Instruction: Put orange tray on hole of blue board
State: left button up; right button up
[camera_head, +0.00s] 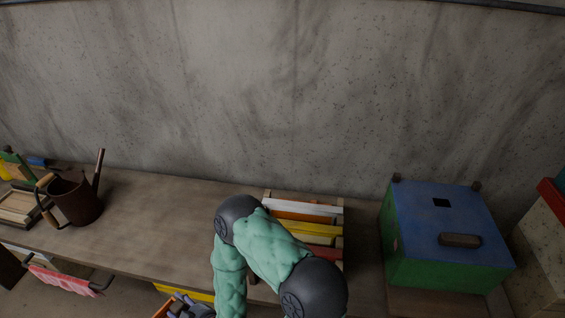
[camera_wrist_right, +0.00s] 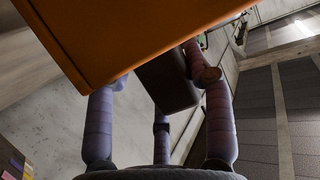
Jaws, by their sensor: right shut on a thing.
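The orange tray (camera_wrist_right: 130,35) fills the upper part of the right wrist view, seen close up and tilted. My right gripper (camera_wrist_right: 165,85) is shut on a dark block joined to or against the tray, seemingly its handle. In the head view the right gripper (camera_head: 185,304) is at the bottom edge, low in front of the bench, mostly cut off, with an orange edge of the tray (camera_head: 163,311) beside it. The blue board (camera_head: 425,228) is the top of a green-sided box at the right, with a dark square hole (camera_head: 441,202) and a brown handle (camera_head: 460,240). My left gripper is not in view.
A rack of coloured slats (camera_head: 310,222) stands left of the box, partly behind my arm. The bench (camera_head: 150,220) between is clear. A speckled block (camera_head: 545,250) is far right.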

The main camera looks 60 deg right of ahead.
aim_at(443, 202)
jog(key=k+l+z, duration=0.1)
jog(key=k+z, duration=0.35)
jog(key=k+l+z, duration=0.45)
jog(key=k+j, duration=0.1)
jog(key=k, duration=0.05)
